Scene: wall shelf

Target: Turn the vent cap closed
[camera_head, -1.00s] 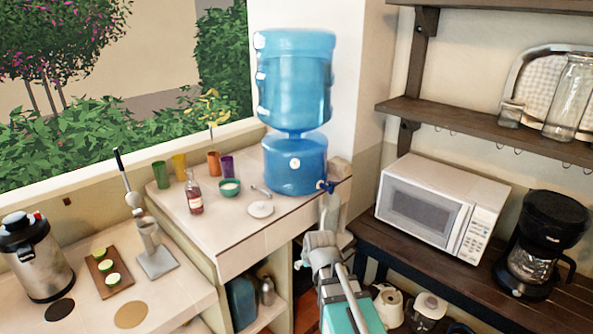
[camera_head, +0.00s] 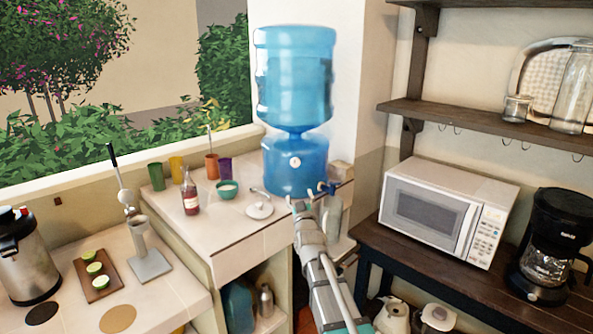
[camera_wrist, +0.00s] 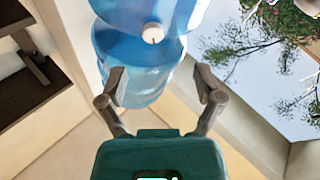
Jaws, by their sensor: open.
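The vent cap is a small white round knob on the front of the blue dispenser base (camera_head: 296,178). It shows in the head view (camera_head: 295,162) and near the top of the wrist view (camera_wrist: 152,33). The large blue water bottle (camera_head: 294,75) stands upright above the base. My gripper (camera_head: 303,201) is in front of and below the cap in the head view. In the wrist view its two fingers (camera_wrist: 160,76) are spread apart with nothing between them. The cap appears beyond the fingertips, untouched. The cap's turn angle is too small to read.
A blue tap (camera_head: 327,188) sticks out at the base's right. A white lid (camera_head: 259,210), a green bowl (camera_head: 227,190), a red bottle (camera_head: 190,195) and several cups stand left on the counter. A microwave (camera_head: 445,212) stands on the dark table at right.

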